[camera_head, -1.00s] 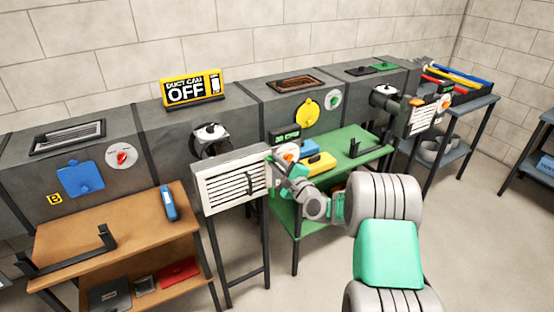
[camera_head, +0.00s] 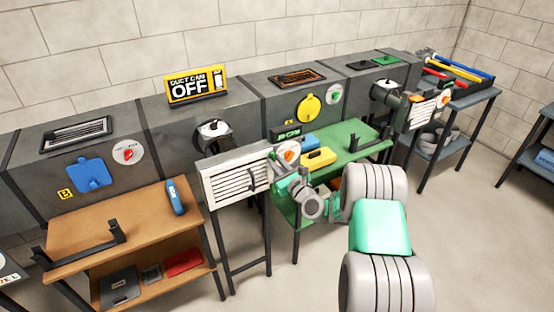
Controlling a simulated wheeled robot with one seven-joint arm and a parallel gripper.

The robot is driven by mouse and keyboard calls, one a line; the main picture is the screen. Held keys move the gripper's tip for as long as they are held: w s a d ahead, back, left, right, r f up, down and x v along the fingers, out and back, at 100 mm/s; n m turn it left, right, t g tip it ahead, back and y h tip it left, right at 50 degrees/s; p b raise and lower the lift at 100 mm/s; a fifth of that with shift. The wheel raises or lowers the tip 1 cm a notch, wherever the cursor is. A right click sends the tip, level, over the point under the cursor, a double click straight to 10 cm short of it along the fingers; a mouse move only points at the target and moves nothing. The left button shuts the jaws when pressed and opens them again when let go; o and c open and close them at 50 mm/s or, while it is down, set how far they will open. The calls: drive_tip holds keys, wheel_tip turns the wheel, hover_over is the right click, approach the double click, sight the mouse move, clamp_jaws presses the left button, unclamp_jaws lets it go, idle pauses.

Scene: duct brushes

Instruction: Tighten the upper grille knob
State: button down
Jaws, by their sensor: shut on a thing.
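The white louvred grille (camera_head: 226,176) stands upright on a dark stand left of centre, with a black handle (camera_head: 255,181) on its face. My gripper (camera_head: 277,163) is at the upper right edge of the grille, reaching in from the right. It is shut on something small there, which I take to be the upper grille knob. The knob is hidden by the fingers and I cannot see how far it is turned. A white disc with an orange knob (camera_head: 288,150) shows just behind my gripper.
A yellow "DUCT CAM OFF" sign (camera_head: 196,86) stands on the grey duct. A brown bench (camera_head: 130,225) is at left and a green bench (camera_head: 350,140) behind my arm.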

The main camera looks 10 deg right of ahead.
drive_tip(key=shift+m, duration=0.6)
drive_tip(key=shift+p, duration=0.3)
drive_tip(key=c, duration=1.5)
unclamp_jaws()
drive_tip(key=shift+s+d+f, duration=0.15)
drive_tip(key=shift+s+d, duration=0.05)
drive_tip(key=shift+s, duration=0.2)
drive_tip(key=b+v, duration=0.1)
drive_tip(key=v, duration=0.6)
drive_tip(key=shift+b, duration=0.3)
